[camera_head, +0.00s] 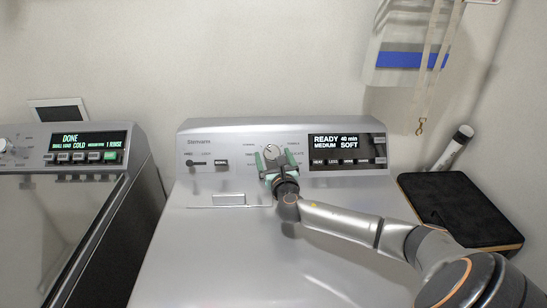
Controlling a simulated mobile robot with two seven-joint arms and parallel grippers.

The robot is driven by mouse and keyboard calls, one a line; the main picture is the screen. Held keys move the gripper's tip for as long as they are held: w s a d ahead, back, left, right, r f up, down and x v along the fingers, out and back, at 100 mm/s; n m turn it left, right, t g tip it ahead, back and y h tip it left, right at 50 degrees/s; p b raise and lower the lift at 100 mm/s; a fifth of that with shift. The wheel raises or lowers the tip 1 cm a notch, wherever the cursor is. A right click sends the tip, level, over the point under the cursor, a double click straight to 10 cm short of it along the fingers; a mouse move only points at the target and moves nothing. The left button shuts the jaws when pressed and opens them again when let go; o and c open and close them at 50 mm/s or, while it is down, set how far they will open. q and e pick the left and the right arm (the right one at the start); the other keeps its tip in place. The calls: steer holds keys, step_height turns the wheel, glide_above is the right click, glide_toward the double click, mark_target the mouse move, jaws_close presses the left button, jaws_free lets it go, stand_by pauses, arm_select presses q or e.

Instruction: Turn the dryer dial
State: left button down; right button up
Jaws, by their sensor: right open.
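The dryer (208,234) stands in the middle, with a raised control panel at its back. Its round silver dial (271,152) sits near the panel's centre, among small printed labels. The display (341,146) right of the dial reads READY, 40 min, MEDIUM, SOFT. My right gripper (274,158) is at the dial, its green fingers apart, one on each side of it. I cannot tell whether the fingers touch the dial. The gripper hides the dial's lower part. My left gripper is not in view.
A washer (62,215) with a lit display reading DONE stands at the left, across a narrow dark gap. A black board or tray (459,208) lies at the right, beside a white tube (452,149). A bag and strap hang on the wall above. The dryer's left top is clear.

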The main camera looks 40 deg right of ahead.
steer(key=c, duration=1.4)
steer(key=shift+o, duration=0.2)
steer(key=shift+a+m, duration=0.1)
steer(key=shift+m, duration=0.2)
